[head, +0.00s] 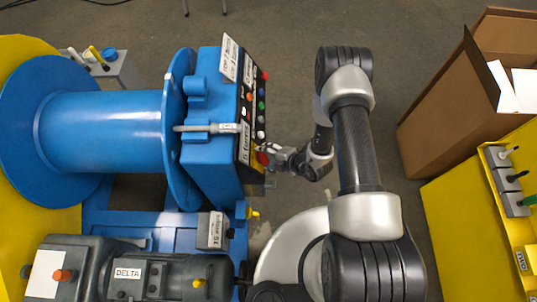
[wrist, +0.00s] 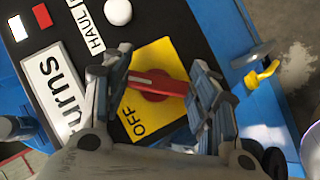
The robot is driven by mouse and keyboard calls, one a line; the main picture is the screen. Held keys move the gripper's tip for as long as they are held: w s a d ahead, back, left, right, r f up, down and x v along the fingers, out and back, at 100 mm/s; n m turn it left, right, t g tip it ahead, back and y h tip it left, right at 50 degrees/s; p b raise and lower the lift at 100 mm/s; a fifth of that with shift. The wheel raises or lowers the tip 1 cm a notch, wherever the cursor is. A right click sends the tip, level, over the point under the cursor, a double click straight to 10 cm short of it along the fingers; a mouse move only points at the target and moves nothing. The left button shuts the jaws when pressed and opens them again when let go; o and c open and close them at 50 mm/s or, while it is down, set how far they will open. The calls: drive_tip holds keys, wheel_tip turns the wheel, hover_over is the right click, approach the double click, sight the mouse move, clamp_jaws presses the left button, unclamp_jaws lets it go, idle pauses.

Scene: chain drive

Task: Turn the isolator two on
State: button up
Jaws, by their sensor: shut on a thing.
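A red rotary isolator handle (wrist: 160,84) sits on a yellow plate (wrist: 150,55) on the black control panel in the wrist view. "OFF" is printed at the plate's lower left, and the handle lies nearly level across the picture. My gripper (wrist: 160,72) is shut on the red handle, one finger at each end of it. In the head view my gripper (head: 284,158) is at the lower end of the panel, by the red handle (head: 262,157), partly hiding the plate. No number for this isolator is readable.
The blue winch drum (head: 105,130) stands left of the panel. Several buttons line the panel (head: 250,105) above the handle. A yellow lever (wrist: 262,74) is right of the plate. A cardboard box (head: 450,95) stands at the right, with open floor between.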

drive_tip(key=shift+m+g, duration=0.3)
drive_tip(key=shift+m, duration=0.1)
idle(0.4)
drive_tip(key=o, duration=1.1)
drive_tip(key=shift+c, duration=0.2)
drive_tip(key=v, duration=1.2)
drive_tip(key=shift+w+a+r, duration=0.1)
drive_tip(key=shift+w+r, duration=0.05)
